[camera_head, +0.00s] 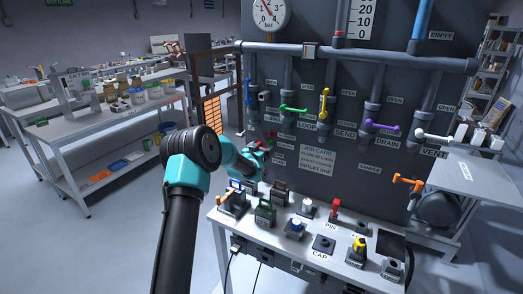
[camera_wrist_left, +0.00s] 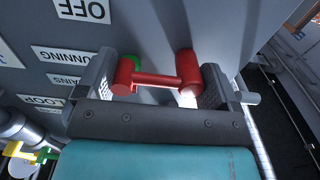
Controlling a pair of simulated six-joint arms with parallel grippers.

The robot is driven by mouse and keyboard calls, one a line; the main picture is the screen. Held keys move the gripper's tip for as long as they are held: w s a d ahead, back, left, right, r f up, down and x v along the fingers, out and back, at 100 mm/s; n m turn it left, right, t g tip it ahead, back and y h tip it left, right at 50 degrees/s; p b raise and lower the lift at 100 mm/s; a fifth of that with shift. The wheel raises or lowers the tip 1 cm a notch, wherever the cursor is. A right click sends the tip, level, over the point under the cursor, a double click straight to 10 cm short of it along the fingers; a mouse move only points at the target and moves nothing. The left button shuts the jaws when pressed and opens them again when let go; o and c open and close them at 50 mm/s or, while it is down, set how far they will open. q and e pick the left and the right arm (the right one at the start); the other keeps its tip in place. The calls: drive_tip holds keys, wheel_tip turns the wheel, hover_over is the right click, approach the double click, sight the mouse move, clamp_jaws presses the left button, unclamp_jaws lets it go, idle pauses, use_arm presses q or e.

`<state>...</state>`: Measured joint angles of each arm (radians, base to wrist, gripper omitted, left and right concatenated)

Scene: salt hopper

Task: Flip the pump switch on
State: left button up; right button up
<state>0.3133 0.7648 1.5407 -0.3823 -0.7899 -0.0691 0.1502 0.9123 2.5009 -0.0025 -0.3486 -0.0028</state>
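The pump switch appears as a red lever with a cylinder at each end (camera_wrist_left: 158,80) on the grey panel in the left wrist view, near an OFF label (camera_wrist_left: 82,10). My left gripper (camera_wrist_left: 160,82) is open, its two grey fingers on either side of the red lever. The fingers are very near the lever's ends; I cannot tell whether they touch. In the head view my left gripper (camera_head: 258,148) is at the panel's lower left, small and partly hidden by my arm. My right gripper is not in view.
A green round part (camera_wrist_left: 132,62) shows behind the lever. Coloured valve handles, such as the green one (camera_head: 293,109), line the panel (camera_head: 340,135). Below stands a white bench (camera_head: 275,238) with several blocks and fixtures. Open floor lies to the left.

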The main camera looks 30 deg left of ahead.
sight(260, 137)
use_arm(q)
drive_tip(key=shift+d, duration=0.1)
drive_tip(key=c, duration=0.3)
drive_tip(key=shift+r+n, duration=0.1)
drive_tip(key=shift+n, duration=0.3)
drive_tip(key=shift+c, duration=0.2)
drive_tip(key=n, duration=0.2)
drive_tip(key=shift+r+n, duration=0.3)
drive_tip(key=n, duration=0.3)
drive_tip(key=r+n, duration=0.1)
drive_tip(key=shift+a, duration=0.25)
drive_tip(key=n, duration=0.4)
drive_tip(key=a+r+n, duration=0.1)
drive_tip(key=shift+n, duration=0.4)
drive_tip(key=n, duration=0.1)
drive_tip(key=a+n, duration=0.1)
drive_tip(key=n, duration=0.2)
drive_tip(key=shift+a+r+n, duration=0.15)
drive_tip(key=shift+r+n, duration=0.1)
drive_tip(key=shift+n, duration=0.15)
drive_tip(key=shift+r, duration=0.1)
drive_tip(key=o, duration=0.7)
